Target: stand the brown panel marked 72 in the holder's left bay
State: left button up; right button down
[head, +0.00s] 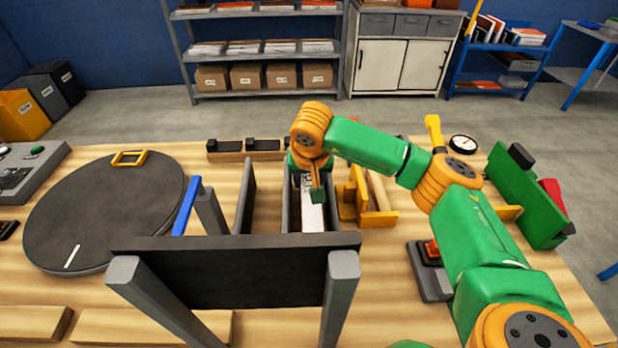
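The dark grey holder (235,268) stands in the middle of the table, with upright walls (246,195) behind its wide front plate. My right gripper (317,192) hangs down over the right part of the holder, from an arm that comes in from the right. A narrow whitish piece with dark print (312,216) shows just below it, between the walls; I cannot tell whether the fingers hold it. I cannot read a 72 on anything, and no brown panel can be made out for sure. The left part of the holder looks empty as far as I see. My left gripper is not in view.
A black round turntable (95,215) with a yellow handle (130,158) lies at left. A blue bar (187,205) stands beside the holder. Yellow brackets (355,195), a dial (462,143) and a green rack (525,200) are at right. Wooden boards (150,325) lie in front.

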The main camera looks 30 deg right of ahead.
aim_at(310, 179)
jog(key=shift+c, duration=1.2)
grip_release()
jog(key=b+v, duration=0.2)
jog(key=v, duration=0.5)
jog(key=shift+s, duration=0.1)
jog(key=shift+r, duration=0.1)
